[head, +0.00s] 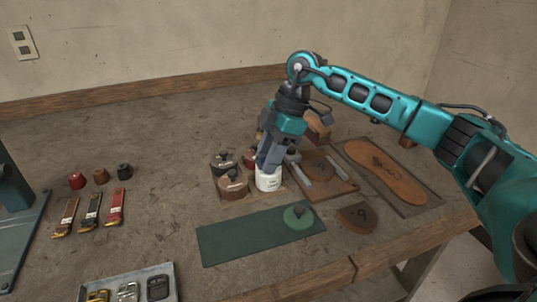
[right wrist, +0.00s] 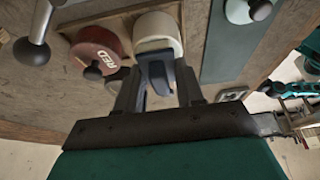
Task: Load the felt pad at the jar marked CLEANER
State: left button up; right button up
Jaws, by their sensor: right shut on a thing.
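A white jar (head: 268,181) stands in a wooden holder among several lidded jars. Its marking is too small to read. It also shows in the right wrist view (right wrist: 157,27) with its mouth uncovered. My right gripper (head: 267,164) points down right over this jar. It is shut on a dark grey-blue piece (right wrist: 157,72) that reaches to the jar's mouth, apparently the felt pad's holder. The felt itself is hidden. A green lid with a knob (head: 298,216) lies on the green mat (head: 235,240). My left gripper is not in view.
Close to the white jar stand a brown jar (head: 232,185), a dark jar (head: 222,164) and a red jar marked RED (right wrist: 98,48). A tan sole (head: 385,172) lies on a board at right. Brushes (head: 90,208) and a grey tray (head: 172,270) are at left and front.

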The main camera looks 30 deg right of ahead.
aim_at(264, 154)
jog(key=shift+r+p, duration=2.85)
jog(key=shift+p, duration=0.05)
jog(key=shift+r+p, duration=0.65)
jog(key=shift+p, duration=0.05)
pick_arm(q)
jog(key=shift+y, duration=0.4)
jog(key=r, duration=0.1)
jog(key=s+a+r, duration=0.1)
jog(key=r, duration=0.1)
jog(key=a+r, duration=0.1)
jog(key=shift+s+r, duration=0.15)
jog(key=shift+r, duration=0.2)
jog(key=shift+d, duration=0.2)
